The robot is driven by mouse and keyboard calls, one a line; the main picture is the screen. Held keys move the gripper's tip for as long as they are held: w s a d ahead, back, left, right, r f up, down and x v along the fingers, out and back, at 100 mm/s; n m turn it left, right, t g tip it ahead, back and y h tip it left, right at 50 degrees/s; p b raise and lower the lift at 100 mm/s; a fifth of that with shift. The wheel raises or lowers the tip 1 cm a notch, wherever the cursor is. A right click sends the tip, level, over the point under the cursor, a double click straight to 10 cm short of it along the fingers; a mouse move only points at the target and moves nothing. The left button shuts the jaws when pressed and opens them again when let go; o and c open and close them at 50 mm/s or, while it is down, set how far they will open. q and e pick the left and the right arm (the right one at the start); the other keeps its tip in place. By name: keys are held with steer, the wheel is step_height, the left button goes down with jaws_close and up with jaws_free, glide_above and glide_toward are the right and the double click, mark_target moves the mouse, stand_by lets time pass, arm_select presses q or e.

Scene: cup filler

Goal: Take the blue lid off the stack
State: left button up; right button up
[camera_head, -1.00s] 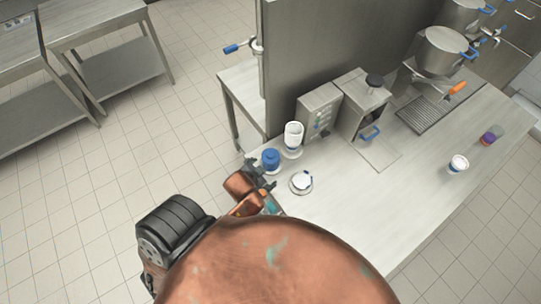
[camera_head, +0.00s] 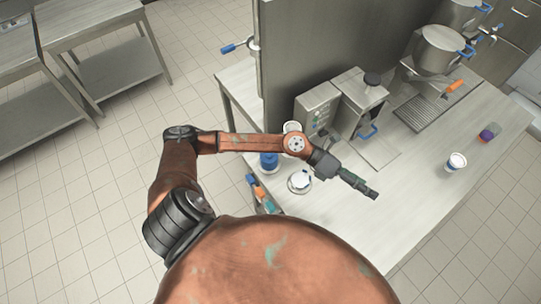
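A stack of blue lids (camera_head: 269,165) stands near the table's left edge, partly covered by my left forearm; single lids cannot be made out. My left arm passes above it. My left gripper (camera_head: 372,192) is over the table, to the right of the blue stack and well apart from it. It looks narrow with nothing visible in it, but its opening cannot be judged. My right gripper is not in view.
White lids (camera_head: 300,180) sit right of the blue stack. White cups (camera_head: 292,127) behind are mostly hidden by my arm. A filling machine (camera_head: 358,103) stands at the back. A white cup (camera_head: 456,162) stands at the right. The front-right tabletop (camera_head: 385,235) is clear.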

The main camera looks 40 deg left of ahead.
arm_select(q)
steer(key=a+f+m+g+y, duration=0.4)
steer(key=a+f+y, duration=0.55)
steer(key=a, duration=0.75)
steer(key=a+y, duration=0.1)
steer(key=a, duration=0.5)
steer(key=a+y, duration=0.2)
steer(key=a, duration=0.5)
steer(key=a+f+m+y, duration=0.1)
steer(key=a+y, duration=0.1)
steer(key=a, duration=0.5)
steer(key=shift+w+a+f, duration=0.1)
steer(key=shift+w, duration=0.1)
steer(key=f, duration=0.2)
steer(key=f+p, duration=0.1)
steer(key=f, duration=0.1)
steer(key=f+p, duration=0.1)
steer(key=f, duration=0.1)
steer(key=shift+s+a, duration=0.15)
steer(key=shift+s, duration=0.25)
steer(key=shift+f, duration=0.55)
steer(key=shift+c, duration=0.6)
steer(key=c, duration=0.7)
